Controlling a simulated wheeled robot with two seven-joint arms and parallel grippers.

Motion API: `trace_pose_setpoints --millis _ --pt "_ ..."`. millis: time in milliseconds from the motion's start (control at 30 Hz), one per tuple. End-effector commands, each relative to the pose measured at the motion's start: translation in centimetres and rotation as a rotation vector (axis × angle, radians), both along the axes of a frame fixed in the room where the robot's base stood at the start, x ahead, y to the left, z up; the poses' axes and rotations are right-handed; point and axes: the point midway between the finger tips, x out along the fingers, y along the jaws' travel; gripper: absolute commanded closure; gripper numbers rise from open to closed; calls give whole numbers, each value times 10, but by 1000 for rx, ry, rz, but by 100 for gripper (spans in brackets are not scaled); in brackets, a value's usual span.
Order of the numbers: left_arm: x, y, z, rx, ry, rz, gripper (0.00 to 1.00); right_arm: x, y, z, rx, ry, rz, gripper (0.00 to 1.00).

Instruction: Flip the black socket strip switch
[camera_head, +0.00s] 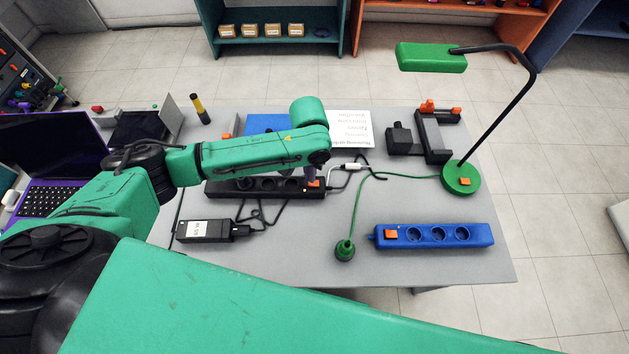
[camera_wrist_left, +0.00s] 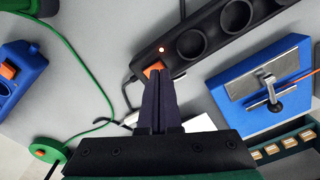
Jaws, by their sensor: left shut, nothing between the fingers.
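The black socket strip (camera_head: 218,188) lies on the grey table, with several round sockets and an orange switch (camera_head: 318,183) at its right end. My left gripper (camera_head: 312,177) is shut and empty, pointing down at the switch. In the left wrist view its fingertips (camera_wrist_left: 162,74) overlap the switch's edge; I cannot tell whether they touch it. The fingers hide part of the switch. My right gripper is not in view.
A blue socket strip (camera_head: 465,235) with an orange switch lies front right. A green lamp (camera_head: 461,178) stands at the right, its cable (camera_head: 358,205) crossing the table to a green plug. A black power adapter (camera_head: 205,231) sits front left. A blue box (camera_head: 265,123) lies behind my arm.

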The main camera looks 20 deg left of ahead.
Motion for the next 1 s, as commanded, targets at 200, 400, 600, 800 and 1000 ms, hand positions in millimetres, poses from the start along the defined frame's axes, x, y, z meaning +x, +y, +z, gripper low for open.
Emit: trace_pose_setpoints --millis 200,400,600,800,1000 --pt "0 0 -4 0 0 0 100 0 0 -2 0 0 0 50" --pt "0 0 -7 0 0 0 100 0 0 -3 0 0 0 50" --pt "0 0 -10 1 0 0 100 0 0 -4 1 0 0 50" --pt "0 0 -13 0 0 0 100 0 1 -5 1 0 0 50" --pt "0 0 -16 0 0 0 100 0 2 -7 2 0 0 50"
